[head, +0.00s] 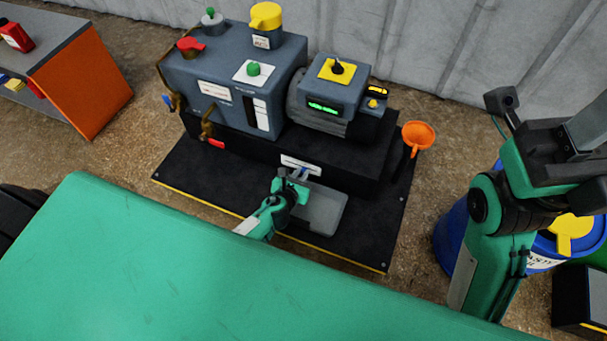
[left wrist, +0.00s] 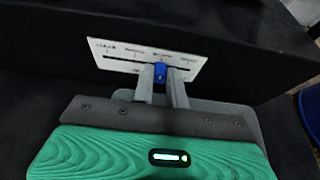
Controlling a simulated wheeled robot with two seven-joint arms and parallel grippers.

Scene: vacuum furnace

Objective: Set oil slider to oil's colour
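The oil slider is a white label plate (left wrist: 118,58) with a dark slot and a blue knob (left wrist: 160,72), on the black base's front face. The plate also shows in the head view (head: 300,165). Several small words run along it, too blurred to read surely; the knob stands below the third from the left. My left gripper (head: 290,180) has its fingers on both sides of the knob, seemingly touching it. The pump's upright sight window (head: 257,113) shows pale and black parts; the oil's colour is hard to tell. My right arm is at right, its fingers out of view.
A grey tray (head: 322,212) lies below my left gripper on the black mat (head: 200,190). An orange funnel (head: 418,135) stands right of the pump. A blue drum (head: 448,240) is at right. An orange-sided bench (head: 80,85) stands at the far left.

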